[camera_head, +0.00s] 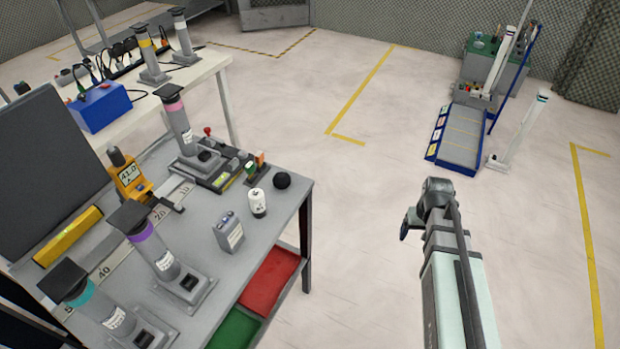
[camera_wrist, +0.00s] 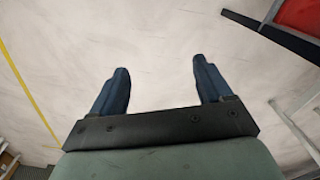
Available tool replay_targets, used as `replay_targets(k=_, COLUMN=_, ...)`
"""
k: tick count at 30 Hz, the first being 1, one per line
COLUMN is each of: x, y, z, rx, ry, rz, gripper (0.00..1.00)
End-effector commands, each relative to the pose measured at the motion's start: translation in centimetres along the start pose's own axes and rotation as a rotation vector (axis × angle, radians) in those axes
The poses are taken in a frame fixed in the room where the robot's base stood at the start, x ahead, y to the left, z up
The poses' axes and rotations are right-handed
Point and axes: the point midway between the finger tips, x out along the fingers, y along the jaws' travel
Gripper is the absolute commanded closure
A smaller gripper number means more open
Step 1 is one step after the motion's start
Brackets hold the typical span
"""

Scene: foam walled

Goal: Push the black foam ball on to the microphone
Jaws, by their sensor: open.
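The black foam ball (camera_head: 282,180) rests on the grey workbench (camera_head: 205,262), near its right edge in the head view. An orange meter (camera_head: 128,179) with a lit display stands tilted at the bench's left part. A dark grey tip on its upper end looks like the microphone (camera_head: 115,157), bare and apart from the ball. My gripper (camera_head: 408,222) is off the bench to the right, over the floor, and only partly visible there. In the wrist view my gripper (camera_wrist: 160,68) is open, with both dark blue fingers apart and nothing between them.
A white bottle (camera_head: 257,203) stands beside the ball, and a grey box (camera_head: 229,233) stands nearer. Grey posts with pink (camera_head: 180,125) and purple (camera_head: 153,245) bands flank the meter. Red bin (camera_head: 270,281) hangs under the bench edge. Floor between bench and arm is clear.

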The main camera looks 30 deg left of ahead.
Motion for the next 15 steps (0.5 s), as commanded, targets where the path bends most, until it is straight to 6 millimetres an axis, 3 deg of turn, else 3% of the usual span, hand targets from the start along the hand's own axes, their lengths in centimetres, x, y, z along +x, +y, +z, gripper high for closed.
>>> replay_targets(k=1, x=-1.3, y=-1.8, z=-1.8, rx=-0.049, ry=0.007, rz=0.001, gripper=0.21)
replay_targets(k=6, x=-5.3, y=-7.8, z=-5.2, rx=-0.202, ry=0.011, rz=0.002, gripper=0.21)
replay_targets(k=15, x=-12.6, y=-19.8, z=-8.7, rx=-0.472, ry=0.011, rz=0.002, gripper=0.21)
